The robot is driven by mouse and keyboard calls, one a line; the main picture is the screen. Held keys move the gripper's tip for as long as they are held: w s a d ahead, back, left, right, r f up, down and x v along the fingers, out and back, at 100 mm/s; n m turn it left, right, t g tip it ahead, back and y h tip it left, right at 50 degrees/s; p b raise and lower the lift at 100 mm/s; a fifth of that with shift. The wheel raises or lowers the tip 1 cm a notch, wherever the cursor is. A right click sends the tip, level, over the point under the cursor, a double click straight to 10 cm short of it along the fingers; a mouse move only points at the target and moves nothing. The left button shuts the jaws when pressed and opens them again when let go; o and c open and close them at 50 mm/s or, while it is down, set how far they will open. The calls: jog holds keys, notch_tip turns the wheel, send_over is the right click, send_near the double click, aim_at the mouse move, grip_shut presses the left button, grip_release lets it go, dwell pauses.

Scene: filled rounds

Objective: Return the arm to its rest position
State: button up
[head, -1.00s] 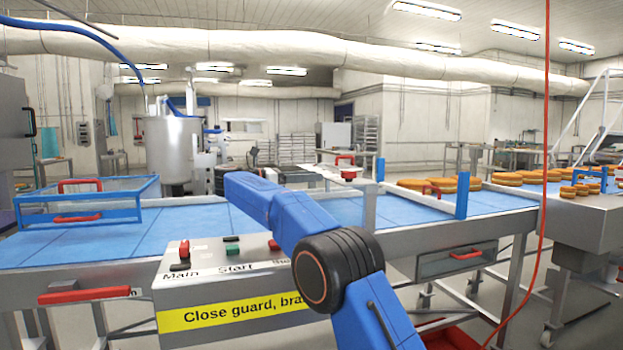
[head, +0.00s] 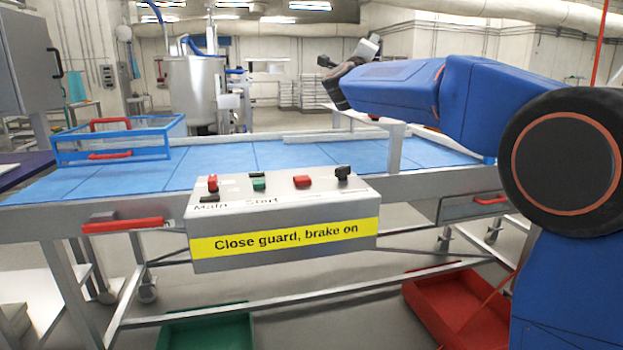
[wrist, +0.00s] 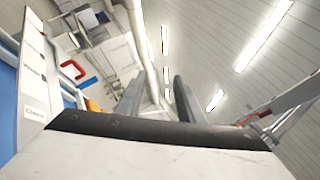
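My blue arm (head: 395,82) reaches across the right half of the head view, raised above the blue conveyor (head: 270,155). My gripper (head: 350,60) is small and dark at the arm's far end, up in the air and apart from the conveyor. In the wrist view its two dark fingers (wrist: 158,80) stand apart with nothing between them. The wrist view looks upward at a tilt, with ceiling lights beyond the fingers.
A control box (head: 285,222) with several buttons stands at the conveyor's near side. A blue-framed guard (head: 118,142) with red handles is at the left. A green crate (head: 205,332) and a red crate (head: 465,310) lie on the floor below.

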jog(key=s+d+f+n+g+y, duration=0.3)
jog(key=s+f+n, duration=0.6)
jog(key=s+f, duration=0.8)
jog(key=s+d+f+n+g+y, duration=0.3)
jog(key=s+f+n, duration=0.7)
jog(key=s+f, duration=0.8)
jog(key=s+d+f+n+g+y, duration=0.3)
jog(key=s+d+f+n+g, duration=0.3)
jog(key=s+f, duration=1.2)
jog(key=s+n+g, duration=0.3)
jog(key=s+g, duration=0.1)
jog(key=shift+n, duration=0.3)
jog(key=shift+d, duration=0.1)
